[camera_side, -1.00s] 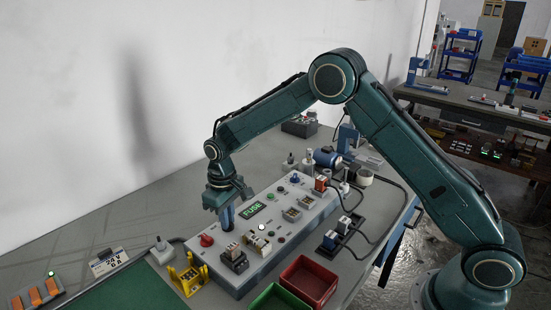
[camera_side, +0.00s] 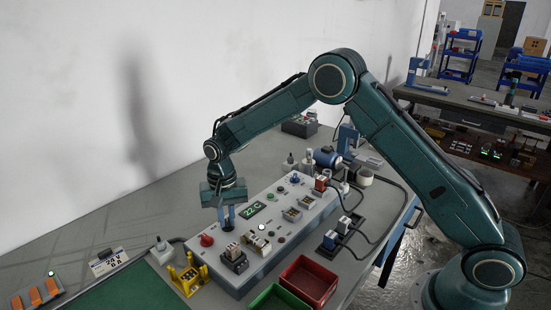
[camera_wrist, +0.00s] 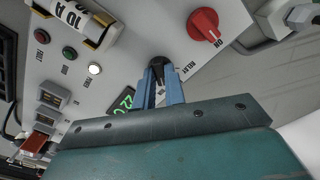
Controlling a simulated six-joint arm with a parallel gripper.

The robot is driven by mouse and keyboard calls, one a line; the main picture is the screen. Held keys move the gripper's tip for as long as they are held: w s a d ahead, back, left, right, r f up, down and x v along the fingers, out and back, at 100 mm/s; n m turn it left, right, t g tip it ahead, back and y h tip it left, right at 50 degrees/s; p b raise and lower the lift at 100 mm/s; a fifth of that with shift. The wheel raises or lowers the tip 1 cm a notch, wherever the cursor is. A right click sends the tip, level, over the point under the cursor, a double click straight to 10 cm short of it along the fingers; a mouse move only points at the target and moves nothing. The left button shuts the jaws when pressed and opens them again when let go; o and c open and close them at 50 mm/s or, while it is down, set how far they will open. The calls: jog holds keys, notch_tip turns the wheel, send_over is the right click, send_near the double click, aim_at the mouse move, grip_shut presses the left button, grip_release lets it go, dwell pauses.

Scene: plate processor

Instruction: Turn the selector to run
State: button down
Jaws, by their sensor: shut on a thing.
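The selector is a small black knob (camera_wrist: 157,62) on the grey panel, seen in the wrist view between my blue fingertips. My gripper (camera_side: 227,222) points down at the left part of the panel and is shut on the selector; its fingertips also show in the wrist view (camera_wrist: 161,76). In the side view the fingers hide the knob. The small lettering around it is partly covered, so I cannot tell its exact pointing. A green-lit display (camera_side: 252,209) on the panel sits just right of my fingers and shows digits.
A red rotary knob (camera_side: 207,240) stands close beside the selector. A fuse-like cylinder (camera_wrist: 80,22) marked 10 A and a lit white lamp (camera_wrist: 95,69) are nearby. A yellow stand (camera_side: 187,275), a red bin (camera_side: 308,282) and a green bin (camera_side: 274,300) lie in front.

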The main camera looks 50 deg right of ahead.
aim_at(228, 222)
jog(key=shift+m, duration=0.4)
jog(key=shift+w, duration=0.1)
jog(key=c, duration=1.5)
grip_release()
jog(key=shift+o, duration=0.2)
jog(key=shift+r, duration=0.15)
notch_tip(228, 222, up, 14)
jog(key=shift+f, duration=0.2)
jog(key=shift+r, duration=0.1)
